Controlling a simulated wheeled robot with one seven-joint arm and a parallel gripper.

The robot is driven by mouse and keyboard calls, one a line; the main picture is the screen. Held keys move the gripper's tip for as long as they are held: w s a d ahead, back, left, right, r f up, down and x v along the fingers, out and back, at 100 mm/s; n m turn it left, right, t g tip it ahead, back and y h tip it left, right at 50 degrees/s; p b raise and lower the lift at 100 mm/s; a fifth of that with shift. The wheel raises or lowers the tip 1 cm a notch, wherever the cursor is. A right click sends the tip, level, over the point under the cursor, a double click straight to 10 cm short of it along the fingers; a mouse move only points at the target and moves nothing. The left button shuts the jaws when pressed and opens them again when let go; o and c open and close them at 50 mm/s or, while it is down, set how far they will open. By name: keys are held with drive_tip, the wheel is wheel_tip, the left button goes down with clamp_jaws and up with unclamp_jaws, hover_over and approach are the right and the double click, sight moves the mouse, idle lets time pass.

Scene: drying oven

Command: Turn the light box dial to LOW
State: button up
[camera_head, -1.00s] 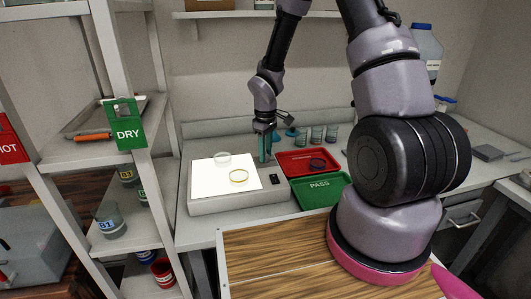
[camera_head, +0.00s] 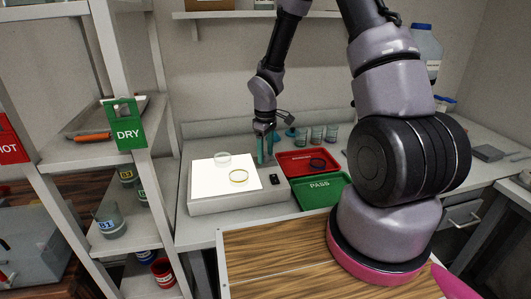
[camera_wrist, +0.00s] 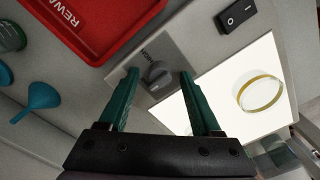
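The light box (camera_head: 238,201) stands on the bench in the head view, its white top lit. Its grey dial (camera_wrist: 158,76) shows in the wrist view on a dark grey plate beside the lit panel (camera_wrist: 225,98). Lettering on the plate ends in what looks like HIGH; I cannot read the dial's setting for certain. My gripper (camera_wrist: 160,78) points down at the dial, with its green fingers apart on either side of the knob and gaps showing. In the head view my gripper (camera_head: 265,147) is over the box's back right corner and hides the dial.
A black rocker switch (camera_wrist: 236,16) is on the same box. Two round glass dishes (camera_head: 239,177) (camera_head: 222,158) lie on the lit top. A red tray (camera_head: 307,162) and a green PASS tray (camera_head: 319,190) stand right of the box. A blue funnel (camera_wrist: 38,100) and several beakers stand behind.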

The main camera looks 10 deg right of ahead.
wheel_tip(320, 180, up, 11)
idle(0.5)
wheel_tip(320, 180, up, 9)
drive_tip(key=m+t, duration=0.2)
drive_tip(key=m, duration=0.1)
hover_over(265, 152)
drive_tip(key=s+d, duration=0.3)
drive_tip(key=s+d+r+m+t, duration=0.1)
drive_tip(key=s+d+r+m, duration=0.2)
drive_tip(key=r, duration=0.5)
drive_tip(key=s+r+m+t+y, duration=0.1)
drive_tip(key=s+r+m+t, duration=0.1)
drive_tip(key=s+r, duration=0.3)
drive_tip(key=s+r+m+t+y, duration=0.1)
drive_tip(key=s+r+m+t, duration=0.1)
drive_tip(key=s+r+m, duration=0.3)
drive_tip(key=s, duration=0.4)
drive_tip(key=shift+s+r, duration=0.15)
drive_tip(key=shift+s, duration=0.2)
